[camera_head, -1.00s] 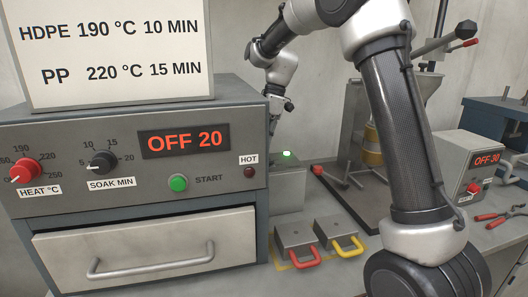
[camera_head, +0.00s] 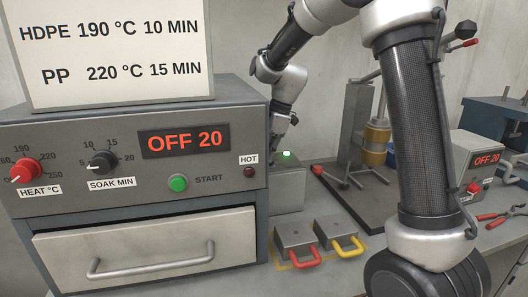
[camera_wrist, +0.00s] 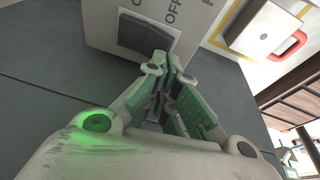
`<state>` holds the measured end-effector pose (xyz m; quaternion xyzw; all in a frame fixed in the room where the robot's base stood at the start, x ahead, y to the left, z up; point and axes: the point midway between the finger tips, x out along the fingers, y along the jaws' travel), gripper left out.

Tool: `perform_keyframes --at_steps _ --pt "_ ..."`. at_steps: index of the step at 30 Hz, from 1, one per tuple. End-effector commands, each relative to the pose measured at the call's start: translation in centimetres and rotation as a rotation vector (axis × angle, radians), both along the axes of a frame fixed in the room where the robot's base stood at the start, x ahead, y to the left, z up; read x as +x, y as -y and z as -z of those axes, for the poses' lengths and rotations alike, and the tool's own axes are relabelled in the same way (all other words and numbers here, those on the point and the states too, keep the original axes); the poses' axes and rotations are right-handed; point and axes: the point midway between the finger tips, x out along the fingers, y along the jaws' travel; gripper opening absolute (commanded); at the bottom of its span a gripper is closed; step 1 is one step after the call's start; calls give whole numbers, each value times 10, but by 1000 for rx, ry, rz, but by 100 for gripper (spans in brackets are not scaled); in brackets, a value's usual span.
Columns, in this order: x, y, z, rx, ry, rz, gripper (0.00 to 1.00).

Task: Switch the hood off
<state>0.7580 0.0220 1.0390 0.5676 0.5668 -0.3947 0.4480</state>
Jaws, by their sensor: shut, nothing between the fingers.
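The grey hood switch box (camera_head: 289,194) stands behind the right end of the oven, with a lit green lamp (camera_head: 287,154) on top. In the wrist view the box (camera_wrist: 103,18) carries a dark rocker switch (camera_wrist: 146,38), with partly visible lettering that includes "OFF". My gripper (camera_wrist: 165,68) is shut and empty, its fingertips at the switch's lower right edge in that view. I cannot tell whether they touch it. A green glow lies on one gripper knuckle. In the head view my gripper (camera_head: 274,142) points down beside the box, partly hidden by the oven.
The oven (camera_head: 130,115) fills the left, its display reading "OFF 20". Two metal blocks with red (camera_head: 304,258) and yellow (camera_head: 340,247) handles sit in front of the box. A press (camera_head: 360,120) stands behind my arm, and a unit reading "OFF 30" (camera_head: 482,160) is at right.

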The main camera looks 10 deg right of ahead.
Motion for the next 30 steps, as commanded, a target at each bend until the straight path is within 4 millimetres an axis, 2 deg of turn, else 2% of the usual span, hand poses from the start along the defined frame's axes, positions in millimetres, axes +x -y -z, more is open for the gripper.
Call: perform_keyframes --at_steps 5,30 --pt "-11 0 9 0 33 2 0" --pt "6 0 2 -1 32 1 0"
